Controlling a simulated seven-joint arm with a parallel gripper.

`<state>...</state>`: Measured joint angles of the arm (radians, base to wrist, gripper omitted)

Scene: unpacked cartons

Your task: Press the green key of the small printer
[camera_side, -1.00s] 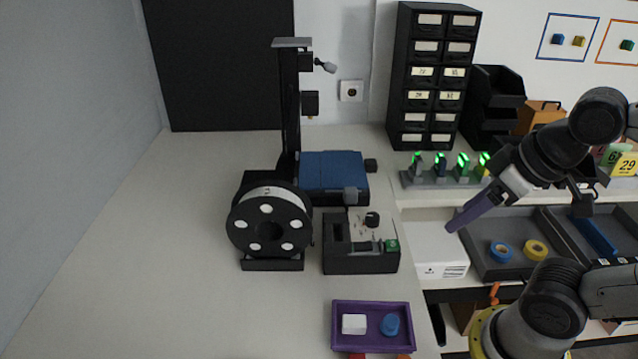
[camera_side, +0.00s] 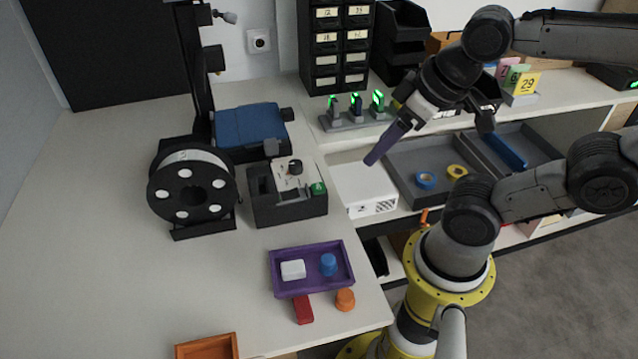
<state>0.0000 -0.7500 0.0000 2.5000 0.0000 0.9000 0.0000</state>
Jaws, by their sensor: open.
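The small printer is a black boxy unit (camera_side: 290,210) with a pale top panel and a dark knob, standing near the right edge of the light worktop. Its green key (camera_side: 318,188) is at the right end of the panel, in plain sight. My gripper (camera_side: 372,160) points down and left with its purple fingers, to the right of the printer and above it in the picture. It is apart from the key and appears over the white box. The fingers show nearly edge-on, are open, and hold nothing visible.
A spool (camera_side: 190,190) and a blue-bedded machine (camera_side: 250,130) stand left of and behind the printer. A white box (camera_side: 365,190) is to its right. A purple tray (camera_side: 312,270), a red block (camera_side: 303,309) and an orange piece (camera_side: 345,300) lie in front. The left worktop is clear.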

